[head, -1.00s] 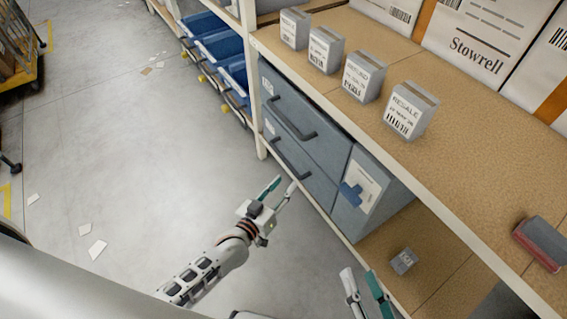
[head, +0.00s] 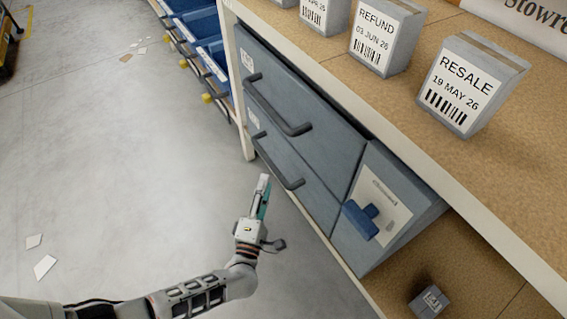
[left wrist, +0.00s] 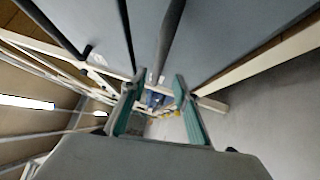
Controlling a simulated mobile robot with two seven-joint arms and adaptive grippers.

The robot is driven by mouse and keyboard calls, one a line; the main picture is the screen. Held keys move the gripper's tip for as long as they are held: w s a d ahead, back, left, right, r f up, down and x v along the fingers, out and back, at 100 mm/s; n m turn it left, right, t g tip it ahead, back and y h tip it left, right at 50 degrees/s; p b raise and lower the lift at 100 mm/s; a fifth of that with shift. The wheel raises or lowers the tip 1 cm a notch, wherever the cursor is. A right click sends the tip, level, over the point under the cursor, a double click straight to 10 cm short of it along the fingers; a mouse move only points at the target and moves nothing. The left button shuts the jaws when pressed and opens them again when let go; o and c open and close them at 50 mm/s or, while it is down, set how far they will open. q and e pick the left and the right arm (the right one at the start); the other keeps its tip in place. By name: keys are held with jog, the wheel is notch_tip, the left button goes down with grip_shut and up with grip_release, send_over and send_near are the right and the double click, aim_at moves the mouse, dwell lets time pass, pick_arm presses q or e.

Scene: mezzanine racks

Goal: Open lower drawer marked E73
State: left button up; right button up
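The grey-blue drawer unit sits under the shelf board. Its lower drawer (head: 300,185) is closed, with a long dark handle (head: 275,163) and a small label (head: 253,119) too small to read. The upper drawer (head: 300,105) above it is closed too. My left gripper (head: 264,186) is below and in front of the lower handle, apart from it, over the floor. In the left wrist view, the left gripper's (left wrist: 159,78) teal-padded fingers are apart with nothing between them. A dark handle bar (left wrist: 170,35) runs ahead of them, across a grey-blue drawer front. My right gripper is out of view.
Grey boxes, one marked RESALE (head: 466,85), stand on the shelf above the drawers. A blue-handled item (head: 362,219) is on the unit's right panel. A small grey box (head: 428,301) lies on the lower board. Blue bins (head: 212,55) are behind left.

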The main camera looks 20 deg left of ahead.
aim_at(271, 162)
pick_arm(q)
jog(key=w, duration=0.2)
jog(key=w+b, duration=0.1)
jog(key=w, duration=0.1)
jog(key=w+r, duration=0.1)
jog(key=w, duration=0.1)
jog(key=shift+w+a, duration=0.4)
jog(key=shift+w+a+r, duration=0.1)
jog(key=shift+w+r, duration=0.05)
jog(key=shift+w, duration=0.35)
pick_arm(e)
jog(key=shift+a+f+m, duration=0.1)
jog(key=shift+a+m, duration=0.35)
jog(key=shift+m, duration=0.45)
pick_arm(q)
grip_shut()
